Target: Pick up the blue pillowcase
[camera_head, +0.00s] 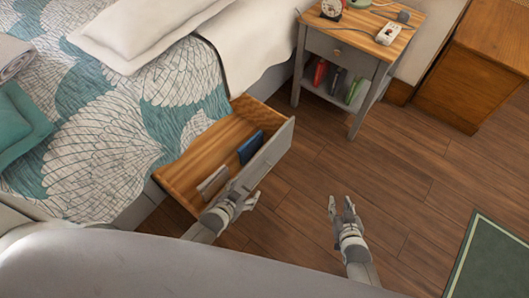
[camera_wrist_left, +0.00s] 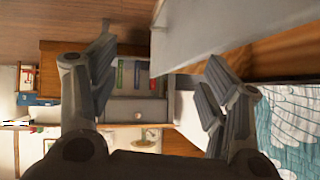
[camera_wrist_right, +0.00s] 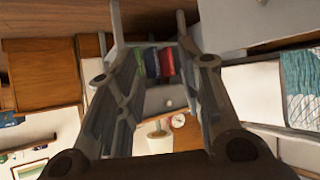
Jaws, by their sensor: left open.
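A blue folded cloth (camera_head: 250,147), which looks like the pillowcase, stands on edge in the open drawer (camera_head: 188,166) under the bed, close to its front panel. My left gripper (camera_head: 246,198) is open and empty at the near end of the drawer front, short of the blue cloth. In the left wrist view, the pale drawer front (camera_wrist_left: 205,38) shows beside and beyond its fingers; I cannot tell whether they touch. The blue cloth is not visible there. My right gripper (camera_head: 341,203) is open and empty above the floor, right of the drawer.
A whitish folded item (camera_head: 212,181) also stands in the drawer. The bed (camera_head: 100,130) is behind it at left. A grey nightstand (camera_head: 345,52) with books stands at the back, with a wooden cabinet (camera_head: 475,75) to its right. The wooden floor (camera_head: 400,170) is clear up to a green rug (camera_head: 497,262).

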